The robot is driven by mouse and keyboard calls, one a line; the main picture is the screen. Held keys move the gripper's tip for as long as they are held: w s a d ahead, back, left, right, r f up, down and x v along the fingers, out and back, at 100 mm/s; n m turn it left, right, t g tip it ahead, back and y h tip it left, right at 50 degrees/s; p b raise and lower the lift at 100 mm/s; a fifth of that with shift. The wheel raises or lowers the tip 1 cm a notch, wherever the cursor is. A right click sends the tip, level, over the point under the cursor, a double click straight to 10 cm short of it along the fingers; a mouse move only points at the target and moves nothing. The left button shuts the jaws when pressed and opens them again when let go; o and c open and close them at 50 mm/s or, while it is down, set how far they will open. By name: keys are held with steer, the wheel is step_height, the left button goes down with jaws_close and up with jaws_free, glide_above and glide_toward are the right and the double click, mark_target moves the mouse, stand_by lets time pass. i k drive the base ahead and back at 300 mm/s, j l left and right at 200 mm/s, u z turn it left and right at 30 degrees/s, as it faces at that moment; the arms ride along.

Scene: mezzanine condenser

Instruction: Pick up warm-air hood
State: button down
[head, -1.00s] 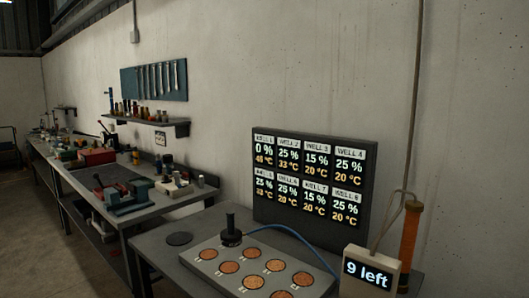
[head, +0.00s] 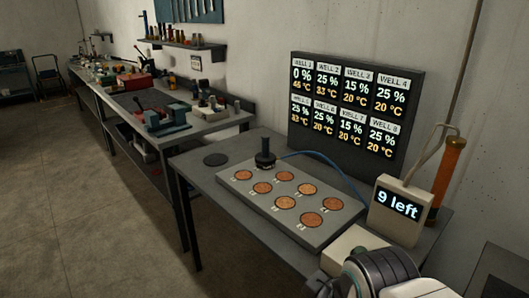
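The warm-air hood (head: 265,157) is a small black piece with an upright handle and a wider round base. It stands upright at the back left corner of the grey well plate (head: 228,179), over the place of one well. A blue hose runs from it to the right, along the foot of the display. Several copper-coloured round wells show uncovered on the plate. A white and dark part of my arm shows at the bottom right, in front of the table. My gripper's fingers are not in view, and nothing touches the hood.
A dark display (head: 357,108) stands behind the plate; Well 1 reads 0 %. A box reading "9 left" (head: 398,208) and an orange tube (head: 449,168) stand at the right. A dark disc (head: 216,160) lies left of the plate. A cluttered workbench (head: 200,125) extends left; the floor there is clear.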

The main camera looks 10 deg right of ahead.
mark_target(264, 160)
steer(key=i+j+z, duration=0.55)
steer(key=i+j, duration=0.35)
steer(key=i+j+z, duration=0.3)
steer(key=j, duration=0.35)
steer(key=i, duration=0.05)
